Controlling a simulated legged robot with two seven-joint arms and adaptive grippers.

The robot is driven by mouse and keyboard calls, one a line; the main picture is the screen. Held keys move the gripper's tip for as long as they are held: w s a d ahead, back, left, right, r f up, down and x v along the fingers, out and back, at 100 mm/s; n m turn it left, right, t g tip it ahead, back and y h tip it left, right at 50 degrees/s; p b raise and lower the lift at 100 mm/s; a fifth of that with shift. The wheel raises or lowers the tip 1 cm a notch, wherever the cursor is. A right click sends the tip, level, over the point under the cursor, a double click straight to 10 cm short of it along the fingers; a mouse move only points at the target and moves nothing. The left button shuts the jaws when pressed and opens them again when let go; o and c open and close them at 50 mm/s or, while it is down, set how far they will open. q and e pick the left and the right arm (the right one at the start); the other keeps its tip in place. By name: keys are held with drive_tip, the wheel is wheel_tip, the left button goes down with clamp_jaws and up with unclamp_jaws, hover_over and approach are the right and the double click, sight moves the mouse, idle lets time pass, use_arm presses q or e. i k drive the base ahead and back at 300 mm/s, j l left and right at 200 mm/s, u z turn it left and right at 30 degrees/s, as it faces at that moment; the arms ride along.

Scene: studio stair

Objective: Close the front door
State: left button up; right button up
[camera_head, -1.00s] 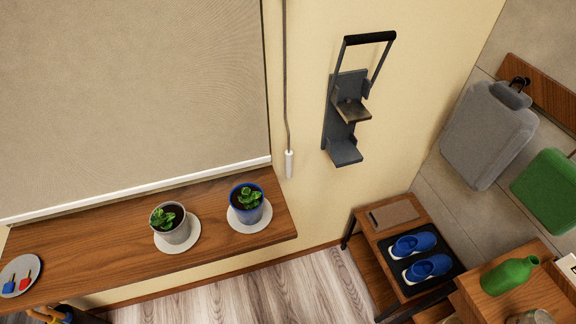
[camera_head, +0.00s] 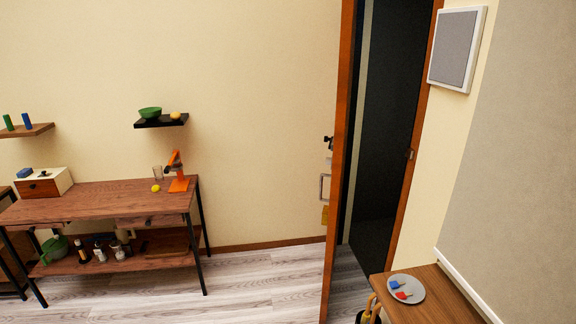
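The front door (camera_head: 342,150) stands open into the room in the camera_head view, seen nearly edge-on as a tall narrow orange-brown wooden panel. A dark handle (camera_head: 328,142) sticks out on its left side. To the right of the door is the dark doorway opening (camera_head: 392,130). The doorway's wooden frame (camera_head: 424,95) is on the right, with a small metal plate (camera_head: 411,154) at mid height. Neither of my grippers is in view. The door's top edge is cut off by the picture.
A wooden shelf (camera_head: 430,295) with a grey plate (camera_head: 405,289) juts out at the lower right. Below its left end is a partly hidden dark object with an orange-yellow handle (camera_head: 369,306). A wooden workbench (camera_head: 100,200) stands left. Floor (camera_head: 265,280) between bench and door is clear.

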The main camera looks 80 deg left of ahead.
sight(331, 214)
drive_tip(key=k+j+u, duration=0.15)
drive_tip(key=j+u, duration=0.8)
drive_tip(key=j, duration=0.15)
drive_tip(key=j+u, duration=0.5)
drive_tip(key=i+j, duration=0.1)
drive_tip(key=j, duration=0.5)
drive_tip(key=i+j, duration=0.1)
drive_tip(key=j, duration=0.5)
drive_tip(key=j+u, duration=0.1)
drive_tip(key=j, duration=0.5)
drive_tip(key=i, duration=0.05)
